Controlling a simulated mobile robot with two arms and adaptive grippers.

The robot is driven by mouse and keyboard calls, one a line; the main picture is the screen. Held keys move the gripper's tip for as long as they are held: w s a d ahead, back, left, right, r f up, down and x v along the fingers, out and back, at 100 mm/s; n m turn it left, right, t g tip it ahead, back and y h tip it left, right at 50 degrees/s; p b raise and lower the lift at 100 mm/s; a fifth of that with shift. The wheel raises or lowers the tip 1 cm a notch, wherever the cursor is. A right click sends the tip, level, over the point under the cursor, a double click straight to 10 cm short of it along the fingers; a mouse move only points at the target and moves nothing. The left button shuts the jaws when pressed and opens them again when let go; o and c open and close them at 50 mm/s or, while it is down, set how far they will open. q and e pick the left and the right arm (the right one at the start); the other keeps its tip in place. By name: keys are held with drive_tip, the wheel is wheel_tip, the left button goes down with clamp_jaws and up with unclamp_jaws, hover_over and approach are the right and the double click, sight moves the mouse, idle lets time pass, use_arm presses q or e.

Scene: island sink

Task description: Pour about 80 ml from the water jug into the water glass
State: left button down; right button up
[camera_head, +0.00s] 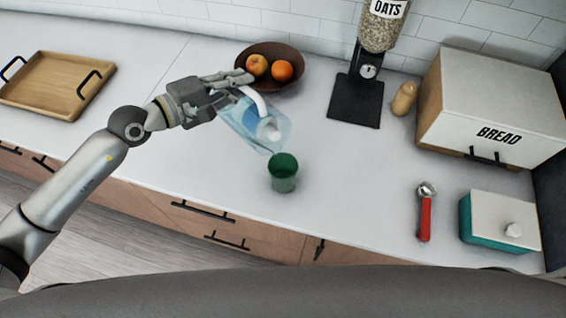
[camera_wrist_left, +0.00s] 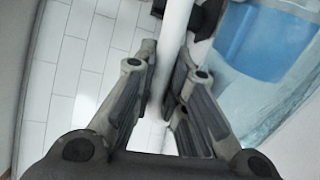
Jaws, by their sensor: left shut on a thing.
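The water jug (camera_head: 257,125) is clear blue with a white handle and hangs tilted above the counter, its spout end toward the lower right. My left gripper (camera_head: 232,88) is shut on its handle. In the left wrist view the gripper (camera_wrist_left: 168,85) has the white handle (camera_wrist_left: 174,35) between its fingers, and the jug's blue body (camera_wrist_left: 265,45) is on the right. The water glass (camera_head: 284,173) is a green tumbler, upright on the counter just below and right of the jug's spout. I cannot tell whether water is flowing or how much is in the glass.
A fruit bowl (camera_head: 290,84) sits behind the jug. A wooden tray (camera_head: 45,88) lies far left.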

use_arm(q)
drive_tip(key=shift+s+d+r+p, duration=0.2)
drive_tip(key=shift+r+p, duration=0.15)
drive_tip(key=shift+p, duration=0.1)
idle(1.0)
drive_tip(key=w+a+f+b, duration=0.1)
drive_tip(key=b, duration=0.1)
drive_tip(key=w+f+n+b, duration=0.1)
drive_tip(key=f+b, duration=0.1)
drive_tip(key=b, duration=0.1)
drive_tip(key=w+a+f+n+b, duration=0.1)
drive_tip(key=b, duration=0.2)
drive_tip(key=shift+w+a+f+h, duration=0.15)
drive_tip(key=shift+a+h, duration=0.15)
drive_tip(key=shift+a, duration=0.05)
drive_tip(key=shift+w+a+g+b, duration=0.1)
drive_tip(key=shift+w+g+b, duration=0.15)
drive_tip(key=shift+b, duration=0.2)
drive_tip(key=shift+r, duration=0.25)
drive_tip(key=shift+s+f+n+b, duration=0.1)
drive_tip(key=shift+f+n+b, duration=0.2)
drive_tip(key=shift+b, duration=0.2)
drive_tip(key=shift+a+f, duration=0.1)
drive_tip(key=shift+f, duration=0.1)
drive_tip(key=shift+w+b, duration=0.2)
drive_tip(key=shift+b, duration=0.15)
drive_tip(key=shift+s, duration=0.1)
